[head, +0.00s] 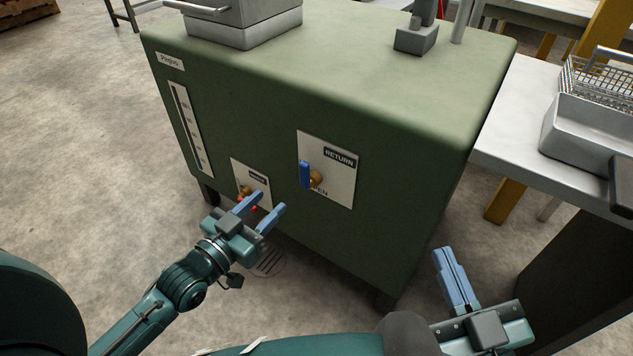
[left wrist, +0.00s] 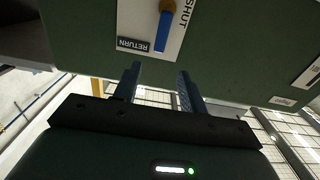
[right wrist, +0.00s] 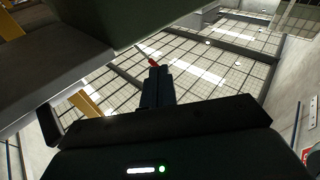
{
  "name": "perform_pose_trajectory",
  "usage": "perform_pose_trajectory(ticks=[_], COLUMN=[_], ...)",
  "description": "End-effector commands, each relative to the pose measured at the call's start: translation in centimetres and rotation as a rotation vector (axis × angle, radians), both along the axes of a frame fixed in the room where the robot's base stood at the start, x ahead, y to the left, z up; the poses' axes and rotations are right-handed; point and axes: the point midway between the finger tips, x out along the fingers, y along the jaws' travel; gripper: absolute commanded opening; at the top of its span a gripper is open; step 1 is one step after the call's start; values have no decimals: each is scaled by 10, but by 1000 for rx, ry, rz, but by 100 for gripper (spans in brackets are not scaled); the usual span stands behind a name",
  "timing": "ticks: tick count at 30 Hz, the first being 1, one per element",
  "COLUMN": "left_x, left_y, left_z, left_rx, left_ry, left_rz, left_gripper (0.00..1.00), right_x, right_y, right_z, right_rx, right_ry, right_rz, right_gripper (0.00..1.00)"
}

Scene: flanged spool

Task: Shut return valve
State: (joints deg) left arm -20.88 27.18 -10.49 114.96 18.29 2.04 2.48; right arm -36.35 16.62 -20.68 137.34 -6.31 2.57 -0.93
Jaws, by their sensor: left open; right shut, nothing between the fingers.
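The return valve's blue handle (head: 305,175) stands upright on a brass stem (head: 316,180), over a white plate marked RETURN (head: 341,158) on the green tank's front. Lettering ending in EN shows below the stem. In the left wrist view the handle (left wrist: 162,32) points from the stem towards the RETURN label, and SHUT is printed at the plate's side. My left gripper (head: 273,201) is open and empty, below and left of the handle, apart from it; its fingers also show in the left wrist view (left wrist: 160,72). My right gripper (head: 441,253) is shut and empty, right of the tank.
A second labelled plate (head: 264,177) with a small brass valve and red parts is left of the return plate, partly hidden by my left gripper. A gauge strip (head: 186,128) is further left. A bench (head: 515,140) with a wire basket (head: 600,80) stands at right.

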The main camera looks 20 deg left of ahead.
Motion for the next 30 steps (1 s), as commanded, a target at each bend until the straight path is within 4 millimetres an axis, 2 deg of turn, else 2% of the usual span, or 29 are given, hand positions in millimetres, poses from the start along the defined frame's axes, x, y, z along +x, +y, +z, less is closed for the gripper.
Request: perform_pose_trajectory(ticks=[5,15,21,25,30], left_x=[14,78,108,119,124], left_y=[-4,-28,-39,-43,-45], left_z=[0,-1,-2,-1,0], left_rx=[-4,-4,-3,-2,-1], left_ry=[-7,-7,-4,-2,-2], left_rz=[1,0,0,1,0], left_gripper=[42,42,42,42,42], right_x=[0,0,2,5,7], right_y=[1,5,6,5,4], right_z=[0,-4,1,10,15], right_rx=[11,71,88,81,78], right_ry=[-7,-8,-42,-99,-121], right_rz=[6,33,47,49,49], right_gripper=[0,0,0,0,0])
